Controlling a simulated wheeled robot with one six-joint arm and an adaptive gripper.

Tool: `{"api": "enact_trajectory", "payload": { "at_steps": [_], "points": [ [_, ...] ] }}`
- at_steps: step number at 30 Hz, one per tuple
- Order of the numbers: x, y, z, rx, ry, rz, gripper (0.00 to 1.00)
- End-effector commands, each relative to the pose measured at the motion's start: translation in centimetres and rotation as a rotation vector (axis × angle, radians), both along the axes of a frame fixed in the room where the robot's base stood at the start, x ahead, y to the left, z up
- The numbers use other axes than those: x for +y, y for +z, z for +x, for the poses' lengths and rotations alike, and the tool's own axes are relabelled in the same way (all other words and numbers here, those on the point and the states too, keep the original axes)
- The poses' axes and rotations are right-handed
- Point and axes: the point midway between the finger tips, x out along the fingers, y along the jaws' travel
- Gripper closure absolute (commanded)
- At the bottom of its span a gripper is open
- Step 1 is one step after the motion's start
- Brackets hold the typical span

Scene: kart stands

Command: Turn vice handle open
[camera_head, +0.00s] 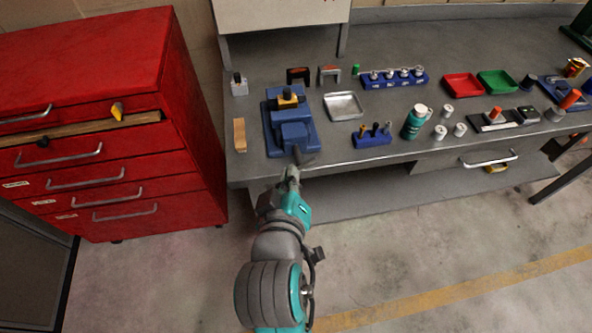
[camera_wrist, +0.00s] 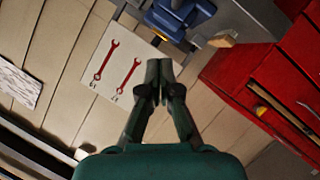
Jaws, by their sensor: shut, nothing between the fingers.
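The blue vice (camera_head: 293,133) is on the grey bench near its front left edge, with a small yellow-and-black piece (camera_head: 288,98) at its jaws. Its dark handle (camera_head: 297,154) is at the front end, small and partly unclear. My gripper (camera_head: 292,172) is just in front of the handle, at the bench edge; I cannot tell whether they touch. In the wrist view the vice (camera_wrist: 178,16) is at the top, beyond my fingertips (camera_wrist: 158,70). The fingers are together with nothing visible between them.
A wooden block (camera_head: 239,135) lies left of the vice. A red drawer cabinet (camera_head: 110,130) stands left of the bench. The floor in front is clear.

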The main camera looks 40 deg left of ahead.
Motion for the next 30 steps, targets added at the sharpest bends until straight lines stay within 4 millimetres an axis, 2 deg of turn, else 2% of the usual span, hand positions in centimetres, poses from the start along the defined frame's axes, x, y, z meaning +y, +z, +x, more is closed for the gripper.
{"api": "enact_trajectory", "payload": {
  "at_steps": [14,21,30],
  "points": [
    [4.5,-3.0,6.8,0.003,-0.001,0.002,1.00],
    [2.9,-5.5,7.8,0.002,-0.001,0.001,1.00],
    [2.5,-6.2,8.1,0.001,0.000,0.004,1.00]
  ]
}}
